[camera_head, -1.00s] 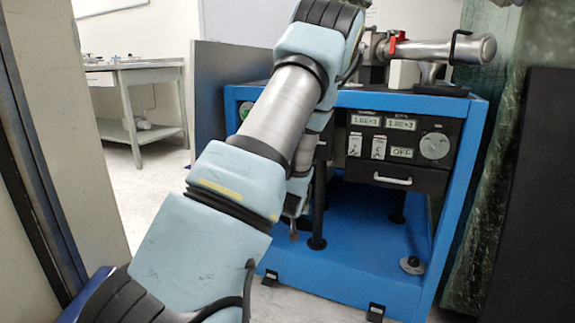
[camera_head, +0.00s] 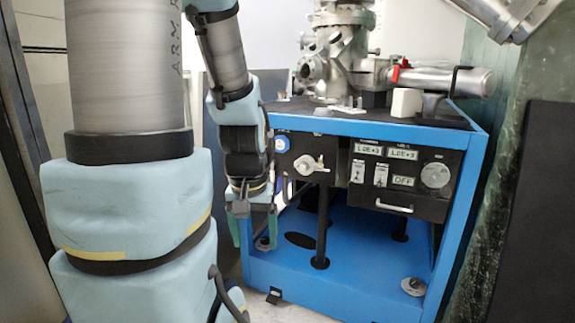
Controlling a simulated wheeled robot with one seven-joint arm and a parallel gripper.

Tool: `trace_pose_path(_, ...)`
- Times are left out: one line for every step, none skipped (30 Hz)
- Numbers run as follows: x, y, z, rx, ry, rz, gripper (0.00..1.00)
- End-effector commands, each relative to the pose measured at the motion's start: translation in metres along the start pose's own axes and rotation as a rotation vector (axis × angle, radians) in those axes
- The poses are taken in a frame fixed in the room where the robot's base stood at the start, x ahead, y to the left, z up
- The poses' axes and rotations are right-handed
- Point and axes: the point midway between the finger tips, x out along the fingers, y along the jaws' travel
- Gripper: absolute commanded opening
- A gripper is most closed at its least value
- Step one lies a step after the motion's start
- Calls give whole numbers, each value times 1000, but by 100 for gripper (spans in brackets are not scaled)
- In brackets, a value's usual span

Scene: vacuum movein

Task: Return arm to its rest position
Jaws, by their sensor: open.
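My gripper (camera_head: 255,238) hangs pointing down at the left front of the blue vacuum cart (camera_head: 350,288). Its two greenish fingers are apart, with nothing visible between them. My arm fills the left side of the view, with the upper links close to the camera and the forearm coming down to the gripper. The gripper overlaps the cart's left front post in the picture; I cannot tell how much space lies between them.
The cart's black panel (camera_head: 405,208) carries displays, switches and a knob (camera_head: 435,175). A metal vacuum chamber (camera_head: 342,45) and a horizontal metal tube (camera_head: 440,80) sit on top. A dark panel (camera_head: 535,220) stands at right. Bare floor shows before the cart.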

Motion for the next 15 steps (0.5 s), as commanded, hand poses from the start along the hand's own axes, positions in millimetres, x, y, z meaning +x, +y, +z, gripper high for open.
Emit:
trace_pose_path(-21,0,-3,0,0,0,79)
trace_pose_path(-27,0,-4,0,1,0,79)
trace_pose_path(-36,0,-5,-1,1,0,79)
trace_pose_path(-44,0,-7,-1,1,0,79)
trace_pose_path(-52,0,-8,-1,1,0,79)
trace_pose_path(-63,0,-9,-1,1,0,79)
trace_pose_path(-72,0,-11,-1,1,0,79)
trace_pose_path(-82,0,-12,-1,2,0,79)
trace_pose_path(-95,0,-14,-1,2,0,79)
trace_pose_path(-105,0,-15,-1,2,0,79)
trace_pose_path(-115,0,-17,-1,2,0,79)
trace_pose_path(-128,0,-18,-1,2,0,79)
trace_pose_path(-137,0,-20,-1,2,0,79)
trace_pose_path(-146,0,-21,-1,2,0,79)
trace_pose_path(-159,1,-23,-1,2,0,79)
